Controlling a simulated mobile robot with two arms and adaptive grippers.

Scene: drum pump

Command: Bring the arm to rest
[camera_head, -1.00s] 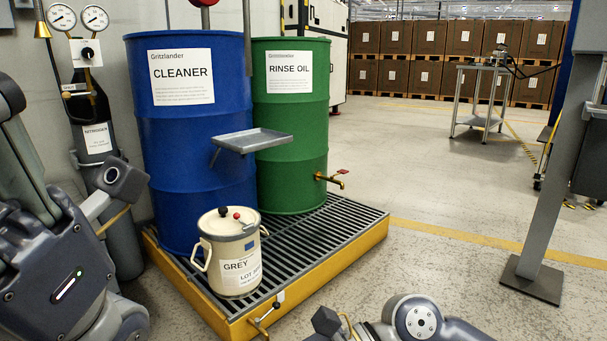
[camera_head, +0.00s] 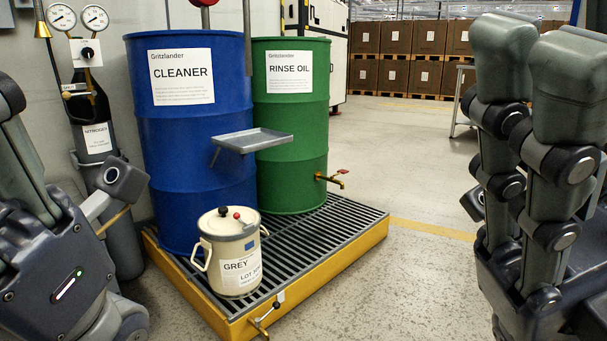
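My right gripper (camera_head: 537,72) stands large and close at the right of the head view. Its fingers point up, side by side and apart, with nothing seen between them. The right arm below it is cut by the bottom and right edges. My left gripper (camera_head: 35,205) is at the left edge, beside the gas cylinder. Its fingertips are cut off, so its opening and anything in it are hidden. Neither gripper visibly touches the cream pail (camera_head: 232,250), which stands upright with its lid on, labelled GREY, on the yellow-edged grate (camera_head: 325,265).
A blue CLEANER drum (camera_head: 190,135) and a green RINSE OIL drum (camera_head: 292,140) stand on the grate. A small grey tray (camera_head: 250,139) juts out before them. A brass tap (camera_head: 332,180) sticks out right. Open floor (camera_head: 420,270) lies between grate and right gripper.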

